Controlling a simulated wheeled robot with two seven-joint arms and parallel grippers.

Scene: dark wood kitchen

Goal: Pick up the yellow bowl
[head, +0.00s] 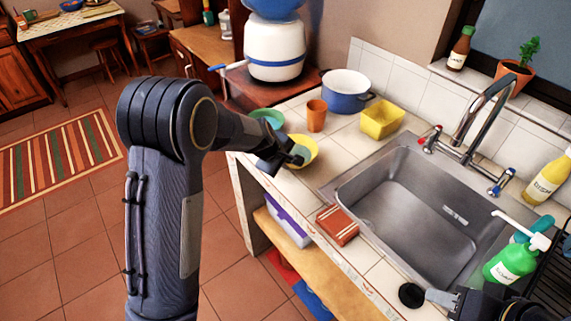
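The yellow bowl (311,149) sits on the tiled counter left of the sink, close to the counter's left edge. A small pale green patch shows inside it. My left gripper (298,156) is at the bowl's near left side, and its dark fingers overlap the rim and hide part of the bowl. I cannot tell whether the fingers are closed on the rim or only beside it. My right gripper (436,298) is partly in view at the bottom right, over the counter's front edge, away from the bowl. Its fingers are too unclear to read.
A green bowl (268,117) is just behind the yellow bowl. An orange cup (316,115), a yellow square container (383,119) and a blue pot (346,98) stand behind and right. A red-brown box (338,225) lies beside the metal sink (415,208).

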